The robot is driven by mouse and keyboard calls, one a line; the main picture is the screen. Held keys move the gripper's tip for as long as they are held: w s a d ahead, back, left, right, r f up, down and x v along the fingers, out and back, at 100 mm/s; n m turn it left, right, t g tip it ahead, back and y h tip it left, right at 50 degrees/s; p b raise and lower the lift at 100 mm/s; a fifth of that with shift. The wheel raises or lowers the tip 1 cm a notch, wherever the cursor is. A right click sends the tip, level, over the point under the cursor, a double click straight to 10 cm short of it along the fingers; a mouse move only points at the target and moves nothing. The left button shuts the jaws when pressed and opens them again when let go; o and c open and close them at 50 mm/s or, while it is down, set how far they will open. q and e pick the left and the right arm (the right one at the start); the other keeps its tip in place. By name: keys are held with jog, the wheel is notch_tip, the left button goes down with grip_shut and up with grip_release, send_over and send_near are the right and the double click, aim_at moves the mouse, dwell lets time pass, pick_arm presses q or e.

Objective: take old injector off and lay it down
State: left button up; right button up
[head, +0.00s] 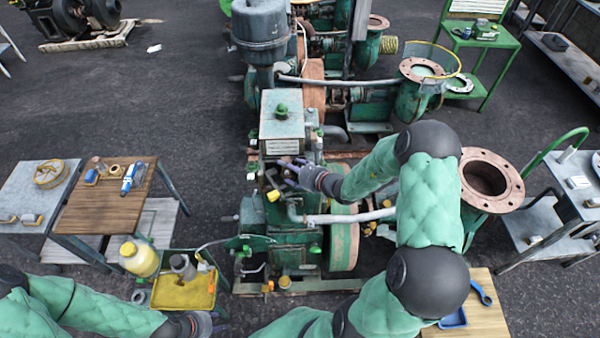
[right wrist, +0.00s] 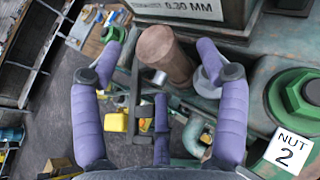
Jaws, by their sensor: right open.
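The old injector appears to be the rusty brown cylinder (right wrist: 165,55) in the right wrist view. It stands in the green engine top (head: 285,195) below a plate marked 0.30 MM. My right gripper (head: 290,172) is open at the engine, its purple fingers on either side of the cylinder, with gaps visible. In the head view the cylinder is too small and covered to make out. A green nut (right wrist: 300,95) labelled NUT 2 sits right of the fingers. My left gripper (head: 204,325) is low near the bottom edge; its jaw state is unclear.
A yellow-bottomed tray (head: 185,292) stands left of the engine, beside a yellow container (head: 138,258). A wooden-topped table (head: 105,195) is farther left. A rusty flanged pipe (head: 487,180) stands right of my right arm.

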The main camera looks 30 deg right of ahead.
jog(key=shift+w+a+f, duration=0.15)
jog(key=shift+w+f, duration=0.05)
jog(key=shift+w, duration=0.35)
grip_shut()
jog(key=c, duration=0.9)
grip_release()
jog(key=c, duration=0.5)
jog(key=shift+r, duration=0.1)
grip_shut()
